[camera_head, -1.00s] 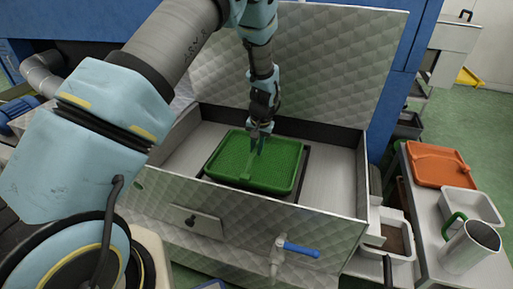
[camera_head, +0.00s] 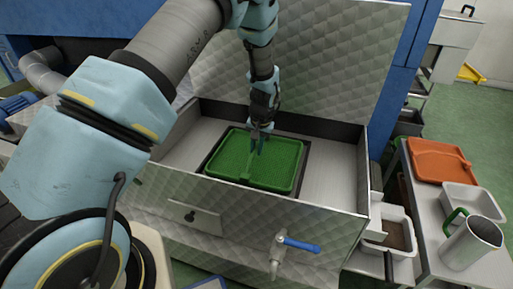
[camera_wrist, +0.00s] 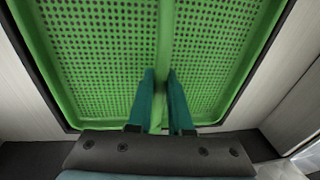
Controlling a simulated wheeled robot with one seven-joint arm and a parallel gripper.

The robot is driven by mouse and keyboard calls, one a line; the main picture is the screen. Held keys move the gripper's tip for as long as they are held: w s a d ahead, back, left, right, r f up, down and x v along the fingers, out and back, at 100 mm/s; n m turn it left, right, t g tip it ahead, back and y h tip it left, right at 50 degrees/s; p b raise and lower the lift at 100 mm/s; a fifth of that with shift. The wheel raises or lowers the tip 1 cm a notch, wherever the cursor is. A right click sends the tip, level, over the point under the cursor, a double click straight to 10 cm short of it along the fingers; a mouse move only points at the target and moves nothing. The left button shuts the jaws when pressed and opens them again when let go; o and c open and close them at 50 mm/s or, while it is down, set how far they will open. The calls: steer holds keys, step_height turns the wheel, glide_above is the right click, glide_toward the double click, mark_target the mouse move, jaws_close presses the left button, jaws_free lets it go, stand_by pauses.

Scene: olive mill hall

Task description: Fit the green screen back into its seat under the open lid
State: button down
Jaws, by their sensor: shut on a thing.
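The green perforated screen (camera_head: 232,152) lies flat inside the open metal box, within the dark-edged seat (camera_head: 306,158). Dark edging shows along its left and right sides. My gripper (camera_head: 258,145) reaches down from above and is shut on the screen's central rib. In the wrist view, the two teal fingers (camera_wrist: 161,105) pinch that rib, with the screen (camera_wrist: 95,50) on both sides. I cannot tell whether the screen rests fully down in the seat or sits slightly above it. The quilted-metal lid (camera_head: 330,60) stands open behind the box.
The box's front wall (camera_head: 150,185) bears a tap with a blue handle (camera_head: 300,244). At right, a bench holds an orange tray (camera_head: 438,160), a white tray (camera_head: 472,203) and a metal jug (camera_head: 470,245). Bare box floor (camera_head: 335,175) lies right of the seat.

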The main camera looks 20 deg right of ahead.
mark_target(260, 163)
steer(key=c, duration=0.8)
jaws_free()
steer(key=shift+o, duration=0.2)
step_height(260, 163, up, 11)
steer(key=s, duration=0.1)
steer(key=shift+s+d+f, duration=0.15)
steer(key=shift+s+d, duration=0.05)
steer(key=shift+s, duration=0.2)
